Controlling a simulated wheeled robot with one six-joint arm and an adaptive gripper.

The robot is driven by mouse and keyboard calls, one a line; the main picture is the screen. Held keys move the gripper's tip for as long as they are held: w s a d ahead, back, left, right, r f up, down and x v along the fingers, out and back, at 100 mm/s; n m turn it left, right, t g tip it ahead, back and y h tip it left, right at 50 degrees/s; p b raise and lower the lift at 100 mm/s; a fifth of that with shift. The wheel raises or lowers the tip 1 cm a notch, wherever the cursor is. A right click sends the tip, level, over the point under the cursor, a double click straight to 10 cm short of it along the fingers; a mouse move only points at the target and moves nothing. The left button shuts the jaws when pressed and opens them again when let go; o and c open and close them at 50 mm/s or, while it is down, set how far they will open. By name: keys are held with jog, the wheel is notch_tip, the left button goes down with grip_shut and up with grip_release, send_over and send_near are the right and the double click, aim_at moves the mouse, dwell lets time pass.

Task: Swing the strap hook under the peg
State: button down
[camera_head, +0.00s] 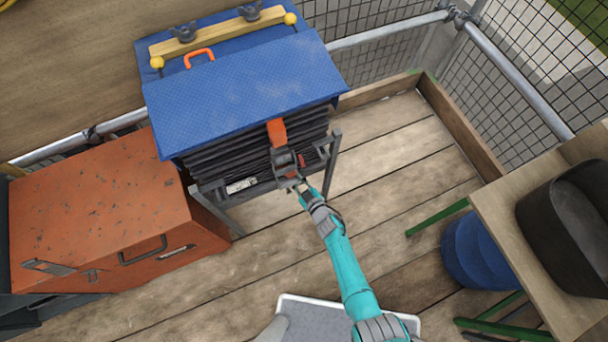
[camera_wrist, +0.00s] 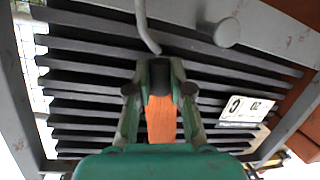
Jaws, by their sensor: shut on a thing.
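An orange strap (camera_head: 277,131) hangs from the blue cover over the front of a stack of dark tiles (camera_head: 228,152). My gripper (camera_head: 289,168) is at the strap's lower end. In the wrist view, my gripper (camera_wrist: 160,75) is shut on a dark piece in front of the orange strap (camera_wrist: 161,120). A thin grey curved hook (camera_wrist: 145,25) shows just beyond the fingertips. A grey peg (camera_wrist: 227,32) with a round head stands on the grey rail, right of the hook and apart from it. The hook's join to the strap is hidden.
The blue cover (camera_head: 240,85) lies over the stack, with a yellow bar (camera_head: 215,32) on top. A grey rack (camera_head: 333,155) holds the stack. An orange chest (camera_head: 100,210) stands close at left. A table (camera_head: 540,230) and blue barrel (camera_head: 470,250) stand right; the plank floor between is clear.

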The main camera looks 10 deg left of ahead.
aim_at(282, 178)
jog(key=shift+s+a+f+m+y, duration=0.15)
jog(key=shift+s+a+m+y, duration=0.1)
jog(key=shift+s+a+m, duration=0.45)
jog(key=shift+s+a+f+m+y, duration=0.15)
jog(key=shift+s+a+m+y, duration=0.15)
jog(key=shift+a+m, duration=0.45)
jog(key=shift+s+a, duration=0.1)
jog(key=shift+a, duration=0.05)
jog(key=c, duration=1)
grip_release()
jog(key=shift+c, duration=0.2)
jog(key=v, duration=1.2)
jog(key=shift+r, duration=0.1)
